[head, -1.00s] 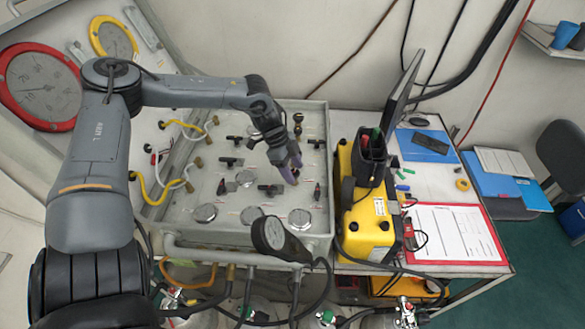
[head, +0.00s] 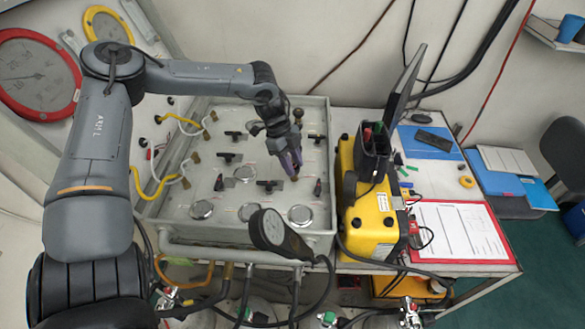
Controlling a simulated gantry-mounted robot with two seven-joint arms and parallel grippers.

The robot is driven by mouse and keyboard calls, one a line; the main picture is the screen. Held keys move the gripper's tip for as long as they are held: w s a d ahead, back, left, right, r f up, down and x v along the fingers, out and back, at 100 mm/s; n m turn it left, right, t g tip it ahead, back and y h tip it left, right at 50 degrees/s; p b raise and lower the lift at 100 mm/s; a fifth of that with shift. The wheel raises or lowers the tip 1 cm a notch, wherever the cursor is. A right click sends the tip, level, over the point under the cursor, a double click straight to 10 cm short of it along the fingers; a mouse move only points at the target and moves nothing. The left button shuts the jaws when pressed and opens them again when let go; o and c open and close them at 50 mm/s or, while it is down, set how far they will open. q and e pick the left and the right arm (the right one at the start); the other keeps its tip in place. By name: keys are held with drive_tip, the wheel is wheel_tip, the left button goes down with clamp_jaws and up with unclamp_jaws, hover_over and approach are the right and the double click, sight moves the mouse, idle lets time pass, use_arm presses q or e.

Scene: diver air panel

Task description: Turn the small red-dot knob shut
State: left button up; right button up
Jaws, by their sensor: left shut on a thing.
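The grey air panel (head: 170,222) stands at the middle, with black handles, small knobs and round gauges on its face. My left gripper (head: 292,171) reaches down over the panel's right half, its purple fingers shut on a small knob. The fingers hide most of that knob, and I cannot make out a red dot on it. Small dark upright knobs stand at the right (head: 318,187) and left (head: 219,182), apart from the gripper. My right gripper is not in view.
Black T-handles (head: 270,184) stand close to the gripper. A black gauge (head: 272,230) on a hose rises at the panel's front edge. A yellow case (head: 370,222) and a black pen holder (head: 371,158) stand at the right. A red clipboard (head: 492,232) lies beyond.

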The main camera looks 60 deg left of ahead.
use_arm(q)
drive_tip(key=shift+f+m+g+b, duration=0.2)
drive_tip(key=shift+m+g+b, duration=0.1)
drive_tip(key=shift+m+b, duration=0.55)
drive_tip(key=m+g+b, duration=0.1)
drive_tip(key=m, duration=0.2)
drive_tip(key=shift+w+r, duration=0.1)
drive_tip(key=m, duration=0.1)
drive_tip(key=m+g, duration=0.1)
drive_tip(key=m, duration=0.1)
drive_tip(key=shift+w+r+m, duration=0.1)
drive_tip(key=shift+r+m, duration=0.05)
drive_tip(key=shift+m, duration=0.1)
drive_tip(key=shift+m+g, duration=0.7)
drive_tip(key=shift+m, duration=0.7)
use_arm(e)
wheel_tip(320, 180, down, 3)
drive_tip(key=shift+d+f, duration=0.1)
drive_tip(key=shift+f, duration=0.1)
use_arm(q)
drive_tip(key=shift+w+m, duration=0.1)
drive_tip(key=shift+m, duration=0.3)
drive_tip(key=o, duration=1)
